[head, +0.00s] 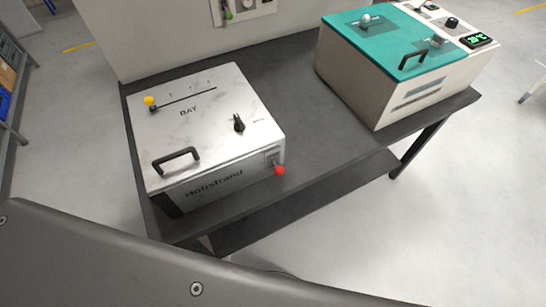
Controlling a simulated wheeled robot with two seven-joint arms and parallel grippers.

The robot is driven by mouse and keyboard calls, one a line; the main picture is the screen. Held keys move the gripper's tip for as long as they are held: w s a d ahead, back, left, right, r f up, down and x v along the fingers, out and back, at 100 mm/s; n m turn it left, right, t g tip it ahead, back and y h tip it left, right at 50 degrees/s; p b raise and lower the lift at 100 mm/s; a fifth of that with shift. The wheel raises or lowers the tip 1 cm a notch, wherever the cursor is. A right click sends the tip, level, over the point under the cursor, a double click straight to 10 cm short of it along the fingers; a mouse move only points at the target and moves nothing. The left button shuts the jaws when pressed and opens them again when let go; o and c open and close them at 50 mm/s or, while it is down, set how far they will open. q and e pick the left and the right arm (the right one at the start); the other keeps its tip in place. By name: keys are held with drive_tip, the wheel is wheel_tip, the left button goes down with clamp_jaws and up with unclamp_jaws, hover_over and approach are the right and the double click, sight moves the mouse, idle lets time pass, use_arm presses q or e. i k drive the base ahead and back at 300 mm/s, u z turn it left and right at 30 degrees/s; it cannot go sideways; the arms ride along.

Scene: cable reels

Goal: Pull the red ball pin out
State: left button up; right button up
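The red ball pin (280,170) is at the front right corner of a silver metal box (215,115) on a dark table. Its red ball stands out from a small fitting on the box's front face. The box is marked "BAY" on top and "Holstrand" on the front. No gripper shows in the head view. A large dark grey part, probably mine, crosses the bottom left and hides the floor there.
The silver box also carries a yellow-knobbed slider (149,101), a black knob (239,123) and a black handle (176,160). A teal-topped machine (385,40) stands at the right on the dark table (290,95). Bare tabletop lies between them.

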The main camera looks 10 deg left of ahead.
sight(279, 169)
drive_tip(key=u, duration=1.3)
drive_tip(key=k, duration=1.15)
drive_tip(key=z, duration=1.8)
